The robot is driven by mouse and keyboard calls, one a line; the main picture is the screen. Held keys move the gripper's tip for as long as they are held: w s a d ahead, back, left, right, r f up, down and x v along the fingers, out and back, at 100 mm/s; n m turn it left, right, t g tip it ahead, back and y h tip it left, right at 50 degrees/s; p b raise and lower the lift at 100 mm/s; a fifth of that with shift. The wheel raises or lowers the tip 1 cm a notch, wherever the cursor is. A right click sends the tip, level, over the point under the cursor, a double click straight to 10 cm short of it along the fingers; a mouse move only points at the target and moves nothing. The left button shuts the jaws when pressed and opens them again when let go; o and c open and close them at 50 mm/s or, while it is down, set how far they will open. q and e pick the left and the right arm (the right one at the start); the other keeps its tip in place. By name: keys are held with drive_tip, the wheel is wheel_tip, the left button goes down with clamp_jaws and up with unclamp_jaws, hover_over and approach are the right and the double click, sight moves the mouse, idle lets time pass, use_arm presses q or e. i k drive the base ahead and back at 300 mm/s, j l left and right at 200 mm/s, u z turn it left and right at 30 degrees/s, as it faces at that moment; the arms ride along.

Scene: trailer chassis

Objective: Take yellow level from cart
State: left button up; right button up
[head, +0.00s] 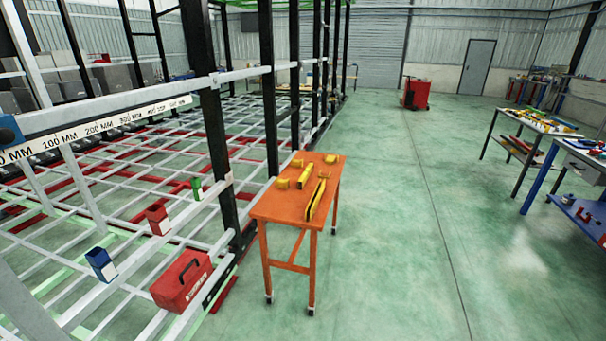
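An orange cart (275,209) on small wheels stands on the floor near the middle of the head view, beside the trailer frame. A long yellow level (316,200) with dark parts lies on its top near the right edge. A shorter yellow bar-like tool (305,176) lies to its left; I cannot tell exactly what it is. Small yellow items, including one at the near left (282,184) and one at the far right (331,158), also lie on the cart top. Neither of my grippers is in view.
The white-barred trailer frame (228,179) with black posts fills the left side. A red toolbox (181,281) rests on its bars. Workbenches with tools (533,121) stand at the right, and a red cabinet (417,94) stands farther back. The green floor right of the cart is clear.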

sight(302, 180)
drive_tip(key=i+l+u, duration=0.15)
drive_tip(key=i+l, duration=0.2)
drive_tip(key=i+l+u, duration=0.15)
drive_tip(key=i+l, duration=0.2)
drive_tip(key=i, duration=0.2)
drive_tip(key=i+l+u, duration=0.15)
drive_tip(key=i+l, duration=0.25)
drive_tip(key=i+l+u, duration=0.15)
drive_tip(key=i+l, duration=0.25)
drive_tip(key=i+l+u, duration=0.15)
drive_tip(key=i+l, duration=0.2)
drive_tip(key=l, duration=0.3)
drive_tip(key=i+l+u, duration=0.15)
drive_tip(key=i+l, duration=0.2)
drive_tip(key=l, duration=0.2)
drive_tip(key=k+l+u, duration=0.1)
drive_tip(key=u, duration=0.15)
